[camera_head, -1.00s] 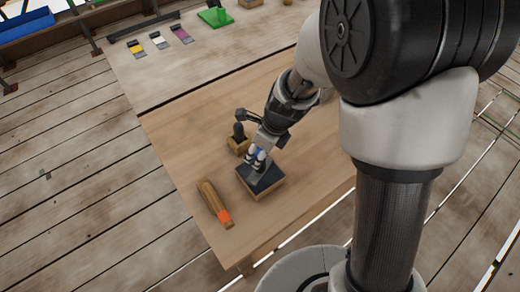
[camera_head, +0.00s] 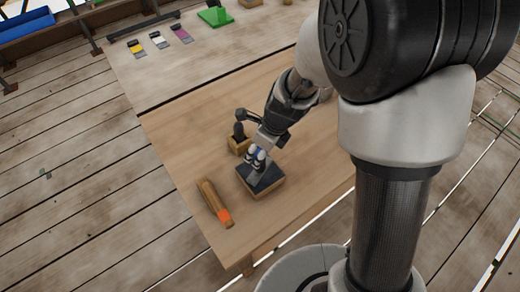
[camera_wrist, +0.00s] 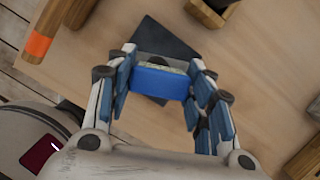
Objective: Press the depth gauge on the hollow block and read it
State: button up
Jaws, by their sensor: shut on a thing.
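The block (camera_head: 270,191) has wooden sides and a dark top, and it sits near the front edge of the wooden table. In the wrist view its dark top (camera_wrist: 180,43) shows beyond my fingers. My gripper (camera_head: 257,162) is over the block, pointing down at its top. In the wrist view my gripper (camera_wrist: 160,85) is shut on a blue gauge (camera_wrist: 158,83) with a pale upper face. The gauge's lower end is hidden, so I cannot tell whether it touches the block. No reading is legible.
A wooden piece with an orange end (camera_head: 214,202) lies left of the block. A small wooden holder (camera_head: 239,146) with a dark upright part stands close behind. Coloured tags (camera_head: 158,40) and a green stand (camera_head: 215,16) are farther back. The table's right side is clear.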

dwell(0.3)
notch_tip(320, 180, up, 5)
jog(key=p, duration=0.5)
jog(key=shift+p, duration=0.35)
jog(key=shift+f, duration=0.1)
dwell(0.8)
jog(key=shift+f+b, duration=1.9)
jog(key=shift+f, duration=0.35)
jog(key=o, duration=1.2)
jog(key=shift+o, duration=0.2)
